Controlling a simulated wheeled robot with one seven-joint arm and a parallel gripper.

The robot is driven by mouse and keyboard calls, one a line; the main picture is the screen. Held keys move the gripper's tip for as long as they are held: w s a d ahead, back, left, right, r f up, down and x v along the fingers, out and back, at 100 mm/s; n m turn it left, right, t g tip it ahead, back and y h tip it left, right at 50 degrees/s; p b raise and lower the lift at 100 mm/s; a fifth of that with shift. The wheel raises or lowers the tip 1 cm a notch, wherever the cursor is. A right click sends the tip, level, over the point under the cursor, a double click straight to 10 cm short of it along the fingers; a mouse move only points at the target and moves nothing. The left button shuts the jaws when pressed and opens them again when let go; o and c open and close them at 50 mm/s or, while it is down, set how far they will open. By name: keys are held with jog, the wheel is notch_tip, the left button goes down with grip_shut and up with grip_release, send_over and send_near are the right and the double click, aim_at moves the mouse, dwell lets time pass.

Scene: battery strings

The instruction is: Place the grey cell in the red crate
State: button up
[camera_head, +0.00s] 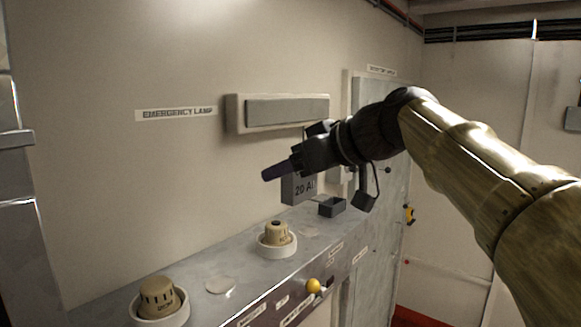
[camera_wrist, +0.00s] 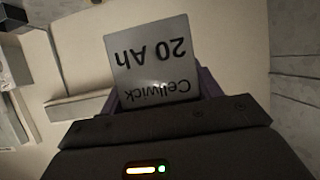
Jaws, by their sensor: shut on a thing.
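The grey cell (camera_head: 298,189), a flat block marked "20 Ah", hangs in my gripper (camera_head: 283,169) in the head view, in front of the wall and above a metal ledge. The wrist view shows the cell (camera_wrist: 150,55) upside down, with "Cellwick 20 Ah" on its face, between the purple-grey fingers (camera_wrist: 160,95). My gripper is shut on it and partly hides its top in the head view. No red crate can be made out. A red patch (camera_head: 418,319) shows low at the right, but I cannot tell what it is.
The grey ledge (camera_head: 245,266) bears two beige knobs in white rings, one near (camera_head: 160,297) and one farther back (camera_head: 277,234). A small dark open box (camera_head: 332,206) stands at its far end. A yellow ball knob (camera_head: 313,285) sticks out in front. An emergency lamp (camera_head: 287,111) juts from the wall.

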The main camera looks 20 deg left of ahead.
jog(key=w+d+f+m+t+h+b, duration=0.1)
jog(key=w+d+f+m+t+h, duration=0.2)
jog(key=w+f, duration=0.6)
jog(key=w+d+f+m+t+h+b, duration=0.15)
jog(key=w+d+f+m, duration=0.35)
jog(key=f, duration=0.6)
jog(key=w+d+f+m+t+h+b, duration=0.1)
jog(key=w+d+f+h, duration=0.15)
jog(key=d+f, duration=0.4)
jog(key=w+d+f+m+t+h+b, duration=0.1)
jog(key=w+d+f+m+b, duration=0.2)
jog(key=f, duration=0.7)
jog(key=w+d+f+t+h, duration=0.1)
jog(key=w+d+f+h, duration=0.1)
jog(key=w+d+f, duration=0.45)
jog(key=s+d+f+m+h+b, duration=0.15)
jog(key=d+f, duration=0.25)
jog(key=f, duration=0.4)
jog(key=s+d+f+b, duration=0.1)
jog(key=s+d+f, duration=0.25)
jog(key=f, duration=0.45)
jog(key=s+d+f+m+h+b, duration=0.15)
jog(key=d+f, duration=0.25)
jog(key=f, duration=0.4)
jog(key=s+d+f+n+y+b, duration=0.1)
jog(key=s+d+f+b, duration=0.1)
jog(key=s+f, duration=1.1)
jog(key=shift+s+n+b, duration=0.3)
jog(key=shift+s+b, duration=0.15)
jog(key=shift+b, duration=0.25)
